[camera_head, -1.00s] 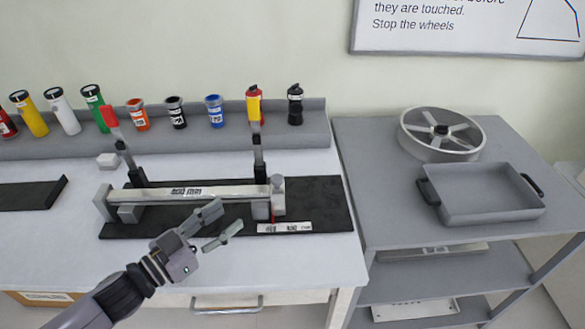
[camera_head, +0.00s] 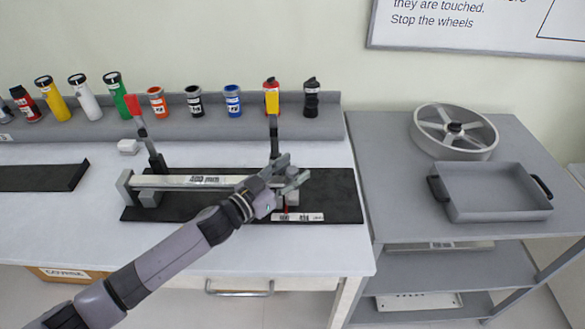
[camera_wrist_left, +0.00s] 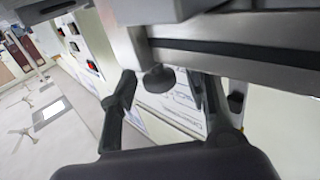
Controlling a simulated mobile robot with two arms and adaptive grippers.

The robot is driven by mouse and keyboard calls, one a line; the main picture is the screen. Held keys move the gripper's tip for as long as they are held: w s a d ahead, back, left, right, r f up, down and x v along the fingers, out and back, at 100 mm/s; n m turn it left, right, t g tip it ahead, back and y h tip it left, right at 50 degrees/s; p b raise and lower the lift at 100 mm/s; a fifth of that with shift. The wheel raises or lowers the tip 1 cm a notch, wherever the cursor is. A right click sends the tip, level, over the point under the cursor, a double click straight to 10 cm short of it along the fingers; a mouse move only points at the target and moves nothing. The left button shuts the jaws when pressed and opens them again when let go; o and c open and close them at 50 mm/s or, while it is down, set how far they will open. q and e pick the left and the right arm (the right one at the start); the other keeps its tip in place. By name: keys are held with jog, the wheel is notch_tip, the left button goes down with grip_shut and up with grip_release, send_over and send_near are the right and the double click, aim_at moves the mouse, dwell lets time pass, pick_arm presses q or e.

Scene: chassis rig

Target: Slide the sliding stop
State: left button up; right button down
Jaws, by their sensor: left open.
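The chassis rig is a black base plate (camera_head: 335,190) with a long light-grey rail (camera_head: 195,181) across it. A grey block, which looks like the sliding stop (camera_head: 291,199), is at the rail's right end, with a red mark low on its front. My left gripper (camera_head: 294,175) is open over this block and hides most of it. In the left wrist view a dark round knob (camera_wrist_left: 158,78) shows between the open fingers, under a grey bar (camera_wrist_left: 230,58). I cannot tell whether the fingers touch it. My right gripper is not in view.
A red-handled lever (camera_head: 142,128) and a yellow-handled lever (camera_head: 272,115) stand behind the rail. A scale label (camera_head: 298,217) lies in front of the block. Several bottles line the back shelf. A grey cart (camera_head: 400,150) at the right holds a wheel (camera_head: 485,142) and a tray (camera_head: 490,215).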

pick_arm(q)
jog(key=shift+w+d, duration=0.2)
jog(key=shift+c, duration=0.5)
grip_shut()
dwell(0.3)
jog(key=shift+d, duration=0.1)
